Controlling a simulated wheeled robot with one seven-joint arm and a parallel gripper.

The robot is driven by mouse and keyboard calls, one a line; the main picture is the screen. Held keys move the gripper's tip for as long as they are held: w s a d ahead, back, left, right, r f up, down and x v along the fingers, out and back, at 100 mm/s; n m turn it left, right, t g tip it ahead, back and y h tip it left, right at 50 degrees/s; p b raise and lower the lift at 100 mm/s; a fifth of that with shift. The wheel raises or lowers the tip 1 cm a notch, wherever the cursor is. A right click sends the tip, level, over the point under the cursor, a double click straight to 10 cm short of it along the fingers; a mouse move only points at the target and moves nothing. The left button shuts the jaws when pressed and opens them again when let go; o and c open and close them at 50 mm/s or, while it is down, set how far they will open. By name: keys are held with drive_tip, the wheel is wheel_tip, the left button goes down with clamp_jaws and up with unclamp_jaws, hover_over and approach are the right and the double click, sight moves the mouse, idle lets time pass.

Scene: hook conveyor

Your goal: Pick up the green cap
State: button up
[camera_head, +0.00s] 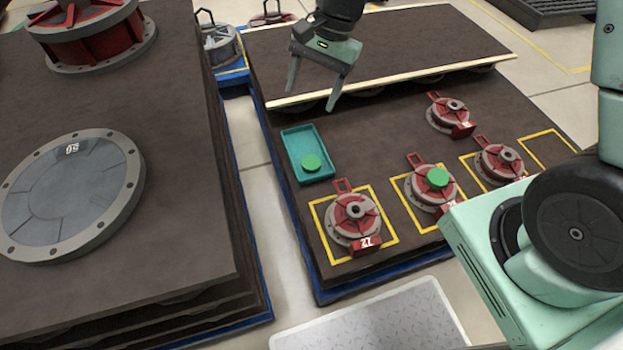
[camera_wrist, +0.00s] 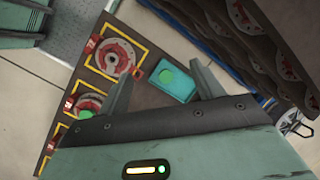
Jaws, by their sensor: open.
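A green cap (camera_head: 312,162) lies in a teal tray (camera_head: 296,136) on the dark lower board. It also shows in the wrist view (camera_wrist: 167,76), inside the tray (camera_wrist: 182,89). A second green cap (camera_head: 437,178) sits on top of a red and grey flanged part (camera_head: 419,196) in a yellow square; it shows partly in the wrist view (camera_wrist: 85,114). My gripper (camera_head: 313,102) is open and empty, above the board and behind the tray in the head view. In the wrist view the tray lies between the two fingers (camera_wrist: 160,82), apart from them.
More red and grey parts stand on the board, at the front left (camera_head: 339,227), right (camera_head: 490,160) and back (camera_head: 443,113). A raised shelf (camera_head: 400,45) with a pale edge is behind. A tall dark stack (camera_head: 190,210) stands at left. One yellow square (camera_head: 547,147) is empty.

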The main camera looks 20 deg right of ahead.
drive_tip(key=w+d+f+m+b, duration=0.2)
drive_tip(key=w+d+f+m, duration=0.1)
drive_tip(key=f, duration=0.3)
drive_tip(key=w+d+f+m+b, duration=0.2)
drive_tip(key=w+f+b, duration=0.15)
drive_tip(key=f, duration=0.25)
drive_tip(key=m+t+b, duration=0.1)
drive_tip(key=m+b, duration=0.2)
drive_tip(key=m, duration=0.2)
approach(312, 162)
drive_tip(key=f+b, duration=0.1)
drive_tip(key=f+y+b, duration=0.1)
drive_tip(key=b, duration=0.1)
drive_tip(key=shift+d+f+b, duration=0.2)
drive_tip(key=shift+f+b, duration=0.1)
drive_tip(key=shift+a+b+x, duration=0.15)
drive_tip(key=shift+b+x, duration=0.65)
drive_tip(key=shift+x, duration=0.8)
drive_tip(key=shift+a+b+x, duration=0.15)
drive_tip(key=shift+b+x, duration=0.6)
drive_tip(key=shift+x, duration=0.9)
drive_tip(key=shift+r, duration=0.2)
drive_tip(key=c, duration=0.7)
